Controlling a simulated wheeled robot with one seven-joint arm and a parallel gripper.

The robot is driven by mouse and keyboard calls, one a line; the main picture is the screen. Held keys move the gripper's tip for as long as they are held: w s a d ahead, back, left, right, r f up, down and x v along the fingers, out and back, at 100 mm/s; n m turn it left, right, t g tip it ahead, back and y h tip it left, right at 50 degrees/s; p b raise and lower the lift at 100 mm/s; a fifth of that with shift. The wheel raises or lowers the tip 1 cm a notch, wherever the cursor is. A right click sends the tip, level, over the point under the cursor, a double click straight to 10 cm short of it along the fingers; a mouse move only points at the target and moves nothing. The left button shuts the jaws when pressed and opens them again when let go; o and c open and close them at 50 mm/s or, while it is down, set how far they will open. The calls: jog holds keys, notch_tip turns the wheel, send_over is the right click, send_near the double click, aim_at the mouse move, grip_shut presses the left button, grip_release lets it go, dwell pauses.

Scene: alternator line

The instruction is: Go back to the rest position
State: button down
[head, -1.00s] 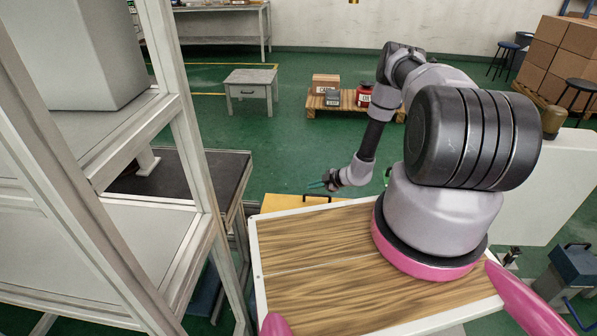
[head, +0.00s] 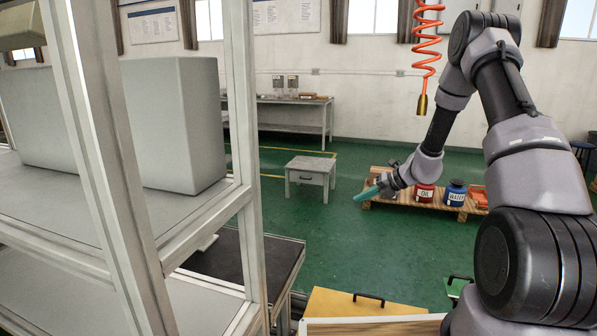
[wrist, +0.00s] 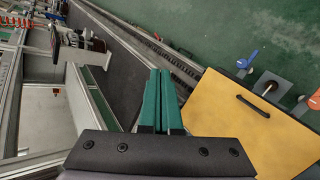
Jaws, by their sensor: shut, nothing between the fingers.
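My gripper (head: 366,195) is at the end of my arm in the middle right of the head view, raised in the air over the green floor. Its teal fingers point left and slightly down. In the wrist view the two teal fingers (wrist: 159,100) lie side by side, shut with nothing between them. My arm is bent, with the elbow high at the upper right of the head view.
A grey metal frame with shelves (head: 105,150) stands close on the left. A dark conveyor (head: 262,262) runs beside it. A yellow panel with a handle (head: 345,303) lies low in front. A small grey table (head: 310,176) and a pallet with oil (head: 424,194) and water containers (head: 455,193) stand beyond. An orange coiled hose (head: 427,45) hangs above.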

jog(key=s+a+r+n+h, duration=0.1)
jog(key=s+r+n, duration=0.45)
jog(key=r, duration=0.25)
jog(key=s+r+n+g+h, duration=0.1)
jog(key=s+r+n, duration=0.4)
jog(key=r, duration=0.4)
jog(key=s+a+r+n+h, duration=0.1)
jog(key=s+r+n, duration=0.3)
jog(key=r+n, duration=0.3)
jog(key=s+d+r+n+t+h, duration=0.1)
jog(key=s+r+n, duration=0.2)
jog(key=s+n, duration=0.2)
jog(key=s+d+r+n+t+h, duration=0.1)
jog(key=s+r+n, duration=0.3)
jog(key=s, duration=0.5)
jog(key=s+d+r+n+t+h, duration=0.1)
jog(key=s+d+r+n+h, duration=0.1)
jog(key=s+n, duration=0.3)
jog(key=s+d+r, duration=0.1)
jog(key=s, duration=0.1)
jog(key=shift+s+r+n, duration=0.3)
jog(key=shift+s+n, duration=0.05)
jog(key=shift+d, duration=0.1)
